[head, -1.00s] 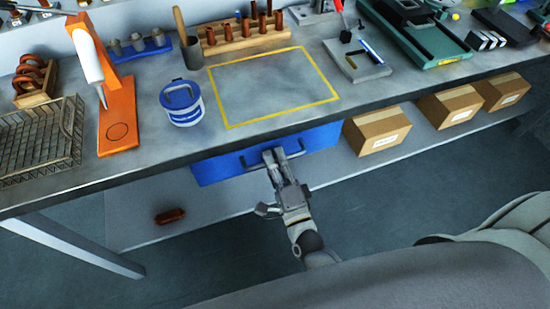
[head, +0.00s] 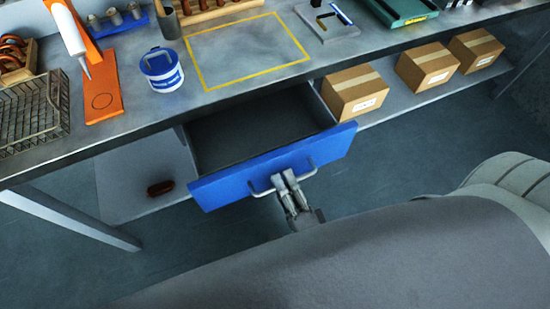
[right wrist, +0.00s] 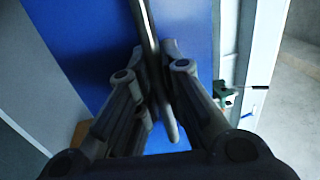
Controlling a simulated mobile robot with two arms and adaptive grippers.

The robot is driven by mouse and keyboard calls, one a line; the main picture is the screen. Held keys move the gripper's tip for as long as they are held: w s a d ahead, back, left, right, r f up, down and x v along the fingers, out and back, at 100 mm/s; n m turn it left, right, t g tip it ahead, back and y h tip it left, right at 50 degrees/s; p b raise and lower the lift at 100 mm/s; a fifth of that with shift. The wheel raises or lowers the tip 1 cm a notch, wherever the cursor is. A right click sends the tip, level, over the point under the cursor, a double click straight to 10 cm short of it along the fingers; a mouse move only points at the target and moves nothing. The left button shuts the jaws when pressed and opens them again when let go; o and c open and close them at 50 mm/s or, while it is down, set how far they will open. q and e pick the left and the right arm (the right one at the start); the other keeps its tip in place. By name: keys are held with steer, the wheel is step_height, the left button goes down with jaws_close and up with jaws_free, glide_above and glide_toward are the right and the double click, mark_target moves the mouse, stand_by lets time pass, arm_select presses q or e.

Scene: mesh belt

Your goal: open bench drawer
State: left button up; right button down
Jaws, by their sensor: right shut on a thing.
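The bench drawer (head: 325,150) has a blue front and is pulled well out from under the bench (head: 130,138). Its dark inside shows, and I see nothing in it. Its grey bar handle (head: 262,191) runs along the front. My right gripper (head: 284,178) is shut on the middle of that handle. In the right wrist view, the fingers of my right gripper (right wrist: 158,62) close on both sides of the handle (right wrist: 149,22), with the blue drawer front (right wrist: 85,45) behind. My left gripper is not in view.
Cardboard boxes (head: 352,92) stand on the lower shelf right of the drawer. A reddish-brown object (head: 160,188) lies on the shelf at the left. On the bench top are a wire basket (head: 32,117), an orange stand (head: 103,92) and a blue-and-white tub (head: 163,72).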

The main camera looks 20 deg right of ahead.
steer(key=s, duration=0.2)
steer(key=shift+s, duration=0.85)
steer(key=c, duration=1.6)
jaws_free()
steer(key=shift+d, duration=0.1)
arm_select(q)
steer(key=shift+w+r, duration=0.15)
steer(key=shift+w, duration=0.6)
arm_select(e)
steer(key=shift+o, duration=0.3)
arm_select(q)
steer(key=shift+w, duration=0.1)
